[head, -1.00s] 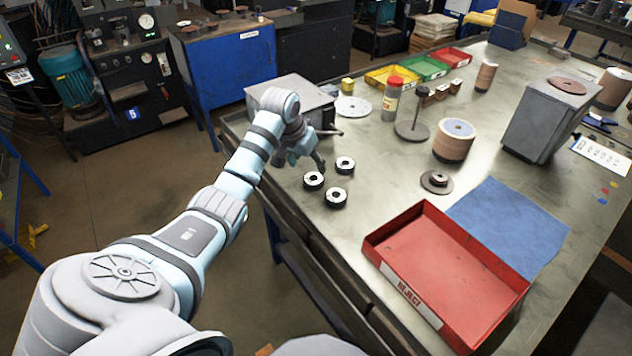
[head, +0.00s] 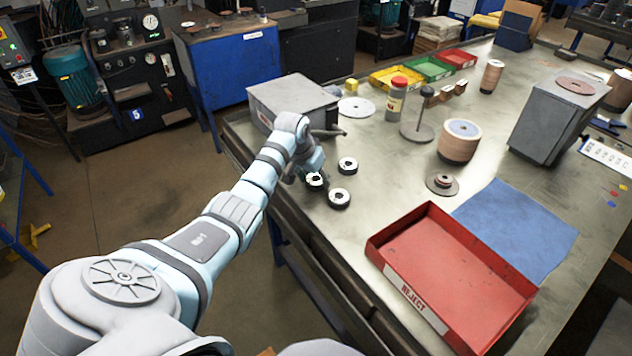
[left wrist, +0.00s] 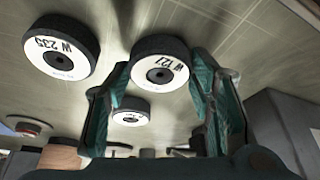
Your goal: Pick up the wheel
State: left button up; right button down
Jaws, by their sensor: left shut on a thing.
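Three black-rimmed wheels with white faces lie on the metal bench. My left gripper (head: 309,177) is at the leftmost wheel (head: 315,181) in the head view. The second wheel (head: 347,165) and third wheel (head: 339,198) lie close to its right. In the left wrist view the teal-padded fingers (left wrist: 160,80) are shut on the wheel marked W 127 (left wrist: 160,68), one on each side. A wheel marked W 235 (left wrist: 60,48) lies left of it, outside the fingers. Another wheel (left wrist: 131,113) shows beyond, its label too small to read. My right gripper is out of view.
A grey box (head: 290,95) stands just behind the left gripper. A red REJECT tray (head: 375,248) and blue mat (head: 520,225) lie to the right. A flanged disc (head: 442,184), a spindle stand (head: 416,132) and a disc stack (head: 459,142) stand farther back.

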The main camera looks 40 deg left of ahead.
aim_at(315, 179)
pick_arm(q)
notch_tip(315, 179, up, 20)
jog(key=p, duration=0.2)
jog(key=o, duration=0.7)
jog(key=c, duration=0.6)
